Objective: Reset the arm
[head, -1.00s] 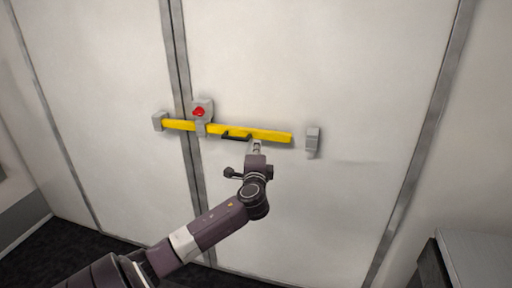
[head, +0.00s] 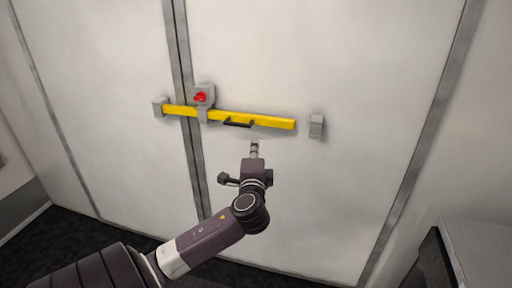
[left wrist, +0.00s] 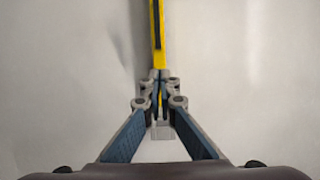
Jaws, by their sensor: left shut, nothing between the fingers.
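My left gripper (head: 254,146) is in front of the white double door, just below the yellow bar and apart from it in the head view. Its fingers are shut and empty. In the left wrist view the shut fingertips (left wrist: 160,76) show at the centre, with the yellow bar (left wrist: 158,30) beyond them. The yellow bar (head: 270,122) lies across the door seam and carries a black handle (head: 238,123). My right gripper is not in view.
The bar passes through a grey bracket (head: 160,107) and a grey latch with a red knob (head: 200,97). A separate grey bracket (head: 316,126) stands clear of the bar's right end. A grey cabinet (head: 485,255) is at the lower right.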

